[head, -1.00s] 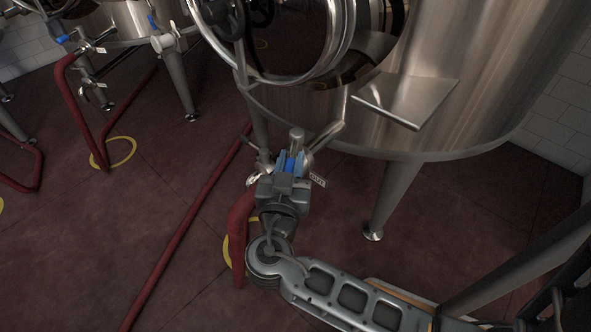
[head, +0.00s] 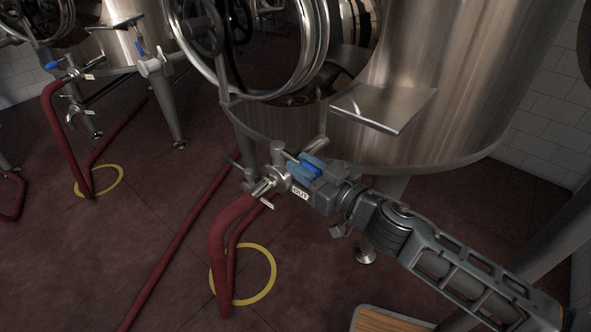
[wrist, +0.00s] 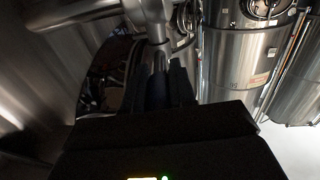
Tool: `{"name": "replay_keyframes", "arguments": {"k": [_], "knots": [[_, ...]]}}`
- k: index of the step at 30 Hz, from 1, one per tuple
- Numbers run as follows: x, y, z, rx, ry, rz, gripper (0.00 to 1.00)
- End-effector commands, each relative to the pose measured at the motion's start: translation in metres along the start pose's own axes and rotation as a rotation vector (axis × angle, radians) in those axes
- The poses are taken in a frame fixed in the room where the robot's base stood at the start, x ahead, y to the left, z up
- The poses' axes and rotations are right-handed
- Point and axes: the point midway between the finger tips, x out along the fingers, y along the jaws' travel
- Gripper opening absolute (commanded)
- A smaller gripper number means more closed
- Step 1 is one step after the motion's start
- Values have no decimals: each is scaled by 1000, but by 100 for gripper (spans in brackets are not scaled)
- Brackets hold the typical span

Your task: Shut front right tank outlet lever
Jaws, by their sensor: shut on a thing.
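The front right tank (head: 455,90) is a large steel vessel on legs. Its outlet valve (head: 278,172) sits under the tank's front, with a white OUT tag (head: 300,193) beside it. The valve lever has a blue grip (head: 312,163). My gripper (head: 312,172) is shut on this lever, to the right of the valve body. The lever's tip is partly hidden by the jaws. In the wrist view my dark fingers (wrist: 170,90) close around the lever, and the steel valve pipe (wrist: 150,20) rises beyond them.
A red hose (head: 228,235) hangs from the outlet to the floor, by a yellow ring (head: 268,275). A round open manway door (head: 250,45) and a steel shelf (head: 385,105) are above. Another tank (head: 110,45) with blue levers stands at the left. A tank leg (head: 368,250) is close to my arm.

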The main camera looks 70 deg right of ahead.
Motion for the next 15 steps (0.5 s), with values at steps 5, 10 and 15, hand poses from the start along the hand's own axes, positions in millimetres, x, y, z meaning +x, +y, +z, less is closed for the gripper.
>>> {"name": "replay_keyframes", "arguments": {"k": [5, 10, 15], "knots": [[1, 6, -1, -2, -3, -76, 0], [1, 8, 0, -2, -3, -116, 0], [2, 8, 1, 0, -3, -132, 0]]}}
